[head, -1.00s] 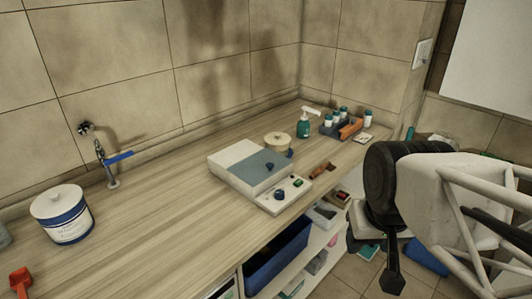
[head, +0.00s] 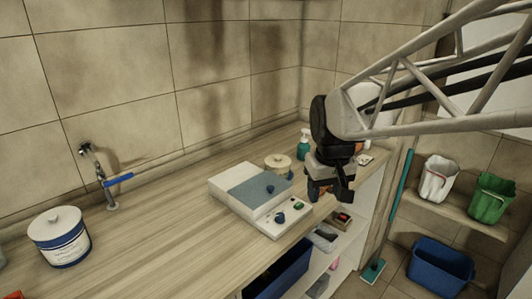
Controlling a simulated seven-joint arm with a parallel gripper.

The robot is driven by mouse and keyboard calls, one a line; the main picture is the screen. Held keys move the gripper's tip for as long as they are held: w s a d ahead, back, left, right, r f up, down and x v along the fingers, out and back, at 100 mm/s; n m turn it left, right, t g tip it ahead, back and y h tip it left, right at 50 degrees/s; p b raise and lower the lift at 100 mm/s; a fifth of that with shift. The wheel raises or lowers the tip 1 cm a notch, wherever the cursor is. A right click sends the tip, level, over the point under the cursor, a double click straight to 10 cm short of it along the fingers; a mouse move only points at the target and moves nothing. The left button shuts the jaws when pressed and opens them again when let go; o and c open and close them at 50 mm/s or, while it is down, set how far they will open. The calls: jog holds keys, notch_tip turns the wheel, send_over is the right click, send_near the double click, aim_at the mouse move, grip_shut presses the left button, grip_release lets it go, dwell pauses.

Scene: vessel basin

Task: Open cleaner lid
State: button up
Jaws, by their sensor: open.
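The cleaner (head: 225,189) is a low white box on the wooden counter. Its flat blue-grey lid (head: 250,193) lies shut on top, with a small dark knob (head: 270,188) near the right side. A front panel (head: 287,222) carries a dark dial and small coloured buttons. My gripper (head: 329,197) is open and empty, its dark fingers pointing down just right of the cleaner near the counter's front edge. It appears apart from the cleaner. My gripper and arm hide the counter's right end behind them.
A cream lidded pot (head: 278,163) stands close behind the cleaner, with a teal pump bottle (head: 303,146) further back. A white-and-blue tub (head: 60,238) and a tap with a blue lever (head: 118,180) are at left. The counter between tub and cleaner is clear.

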jog(key=w+a+f+n, duration=0.2)
jog(key=w+a, duration=0.3)
jog(key=w, duration=0.6)
jog(key=n+g, duration=0.1)
send_over(270, 187)
notch_tip(270, 187, down, 5)
jog(key=shift+d+r, duration=0.1)
jog(key=shift+s, duration=0.1)
jog(key=shift+f, duration=3.95)
grip_shut()
